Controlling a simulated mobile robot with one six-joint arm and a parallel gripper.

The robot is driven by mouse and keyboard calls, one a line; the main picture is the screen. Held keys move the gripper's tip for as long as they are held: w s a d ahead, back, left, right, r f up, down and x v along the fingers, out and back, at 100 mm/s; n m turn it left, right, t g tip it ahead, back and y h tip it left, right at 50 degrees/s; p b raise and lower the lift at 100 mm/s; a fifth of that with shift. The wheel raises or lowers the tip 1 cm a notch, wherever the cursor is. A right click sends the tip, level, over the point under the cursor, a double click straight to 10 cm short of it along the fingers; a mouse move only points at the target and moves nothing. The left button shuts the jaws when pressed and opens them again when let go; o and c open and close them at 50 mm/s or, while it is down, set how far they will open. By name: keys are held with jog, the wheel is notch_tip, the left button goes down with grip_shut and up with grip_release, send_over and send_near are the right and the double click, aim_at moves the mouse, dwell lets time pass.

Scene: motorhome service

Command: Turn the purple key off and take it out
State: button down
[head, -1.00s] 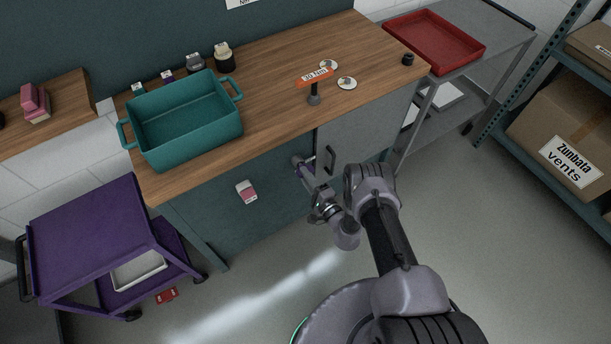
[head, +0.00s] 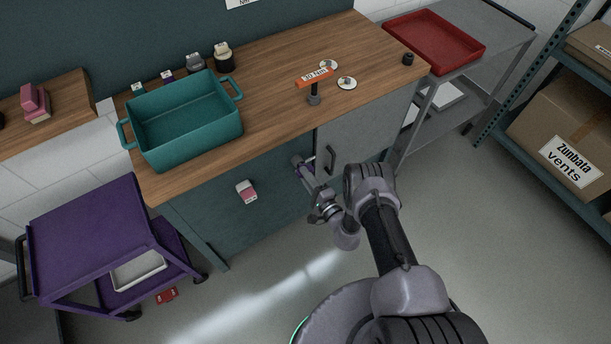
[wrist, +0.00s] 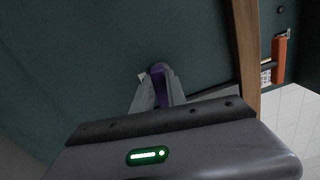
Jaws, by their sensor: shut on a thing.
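The purple key (wrist: 157,77) shows in the wrist view between the two fingers of my gripper (wrist: 157,88), at the dark green front panel of the bench. My gripper is shut on it. A small pale piece, perhaps a label, shows just left of the fingertips. In the head view my gripper (head: 297,162) is at the bench front, just left of the grey door, and a bit of purple shows at its tip. The lock around the key is hidden by the fingers, so I cannot tell how the key sits in it.
The wooden bench top (head: 270,115) overhangs the panel. A door handle (head: 330,159) is close right of my gripper. A pink and white block (head: 246,191) is on the panel to the left. A teal crate (head: 185,120) and an orange-tagged tool (head: 314,85) stand on top.

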jog(key=shift+s+d, duration=0.1)
jog(key=shift+s, duration=0.05)
jog(key=shift+p+v, duration=0.9)
jog(key=shift+v, duration=0.35)
dwell(1.3)
jog(key=shift+p+v, duration=1.45)
jog(key=shift+v, duration=1.05)
